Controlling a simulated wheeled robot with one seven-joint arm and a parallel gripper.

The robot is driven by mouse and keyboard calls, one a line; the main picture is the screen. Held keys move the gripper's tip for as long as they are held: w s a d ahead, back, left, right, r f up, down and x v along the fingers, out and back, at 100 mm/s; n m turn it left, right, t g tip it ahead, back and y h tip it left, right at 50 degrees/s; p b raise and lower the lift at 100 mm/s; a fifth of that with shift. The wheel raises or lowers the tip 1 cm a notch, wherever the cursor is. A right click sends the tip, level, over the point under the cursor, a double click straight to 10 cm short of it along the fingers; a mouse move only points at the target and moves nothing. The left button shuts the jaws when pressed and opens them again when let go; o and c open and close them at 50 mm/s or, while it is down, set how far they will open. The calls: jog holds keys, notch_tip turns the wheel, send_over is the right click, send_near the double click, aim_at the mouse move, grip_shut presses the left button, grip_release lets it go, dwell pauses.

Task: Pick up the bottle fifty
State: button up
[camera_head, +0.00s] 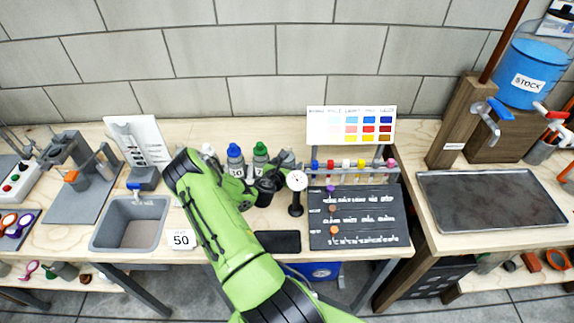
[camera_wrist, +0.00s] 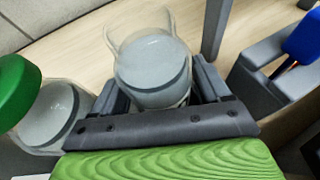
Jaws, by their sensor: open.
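Several small bottles stand in a row at the back of the bench, including a blue-capped bottle (camera_head: 235,160) and a green-capped bottle (camera_head: 260,156). The green-capped bottle (camera_wrist: 18,88) is just left of the gripper. In the head view my green arm partly hides the row.
A tube rack (camera_head: 350,177) with coloured caps stands right of the bottles; it is close to my gripper's right (camera_wrist: 270,85). A dial gauge (camera_head: 297,181) stands nearby. A card reading 50 (camera_head: 181,240) is by the sink (camera_head: 130,222). A dark board (camera_head: 360,218) lies in front.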

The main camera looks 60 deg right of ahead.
jog(key=shift+a+r, duration=0.1)
jog(key=c, duration=1.1)
